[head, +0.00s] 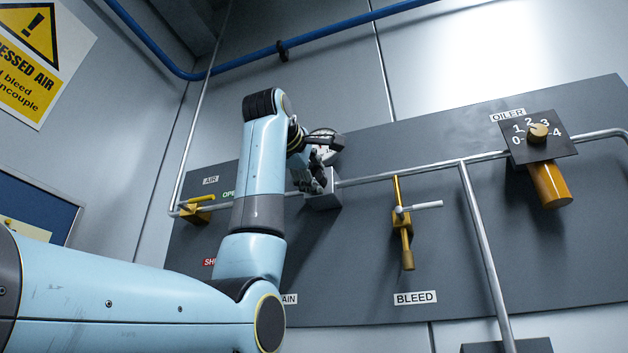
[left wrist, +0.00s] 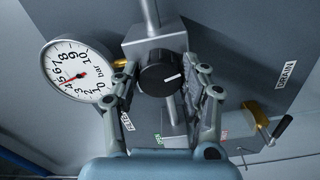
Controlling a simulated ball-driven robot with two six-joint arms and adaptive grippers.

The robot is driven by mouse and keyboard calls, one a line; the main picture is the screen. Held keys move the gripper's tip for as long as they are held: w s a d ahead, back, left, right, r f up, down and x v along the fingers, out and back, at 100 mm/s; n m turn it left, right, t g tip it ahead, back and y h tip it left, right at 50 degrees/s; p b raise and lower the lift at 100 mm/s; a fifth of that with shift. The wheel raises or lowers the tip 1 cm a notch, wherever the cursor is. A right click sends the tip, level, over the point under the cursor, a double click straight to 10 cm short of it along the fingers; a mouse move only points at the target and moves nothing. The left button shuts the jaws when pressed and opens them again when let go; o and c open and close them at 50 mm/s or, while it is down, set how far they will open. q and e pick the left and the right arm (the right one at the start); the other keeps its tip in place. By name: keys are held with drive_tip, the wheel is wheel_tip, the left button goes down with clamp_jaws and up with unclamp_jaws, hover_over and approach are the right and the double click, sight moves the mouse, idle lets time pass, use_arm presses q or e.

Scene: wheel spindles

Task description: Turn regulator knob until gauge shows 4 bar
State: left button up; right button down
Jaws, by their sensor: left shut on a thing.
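The regulator is a grey metal block (left wrist: 158,44) on the pipe with a black round knob (left wrist: 160,72) bearing a white pointer line. My left gripper (left wrist: 164,80) has one finger on each side of the knob and is shut on it. The white gauge (left wrist: 76,62) is beside the block. Its red needle points at roughly 4 to 5 on the bar scale; the exact reading is too small to tell. In the head view my left gripper (head: 318,172) is at the regulator block (head: 322,199), and the knob is hidden. My right gripper is not in view.
A yellow air valve (head: 196,210) is left of my arm. To the right are a yellow bleed valve (head: 402,225) with a white handle and an oiler (head: 549,185) with a dial. Metal pipes (head: 425,168) cross the dark panel (head: 370,270).

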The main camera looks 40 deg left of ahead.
use_arm(q)
drive_tip(key=shift+n, duration=0.4)
drive_tip(key=o, duration=1.2)
drive_tip(key=shift+c, duration=0.2)
drive_tip(key=v, duration=1.2)
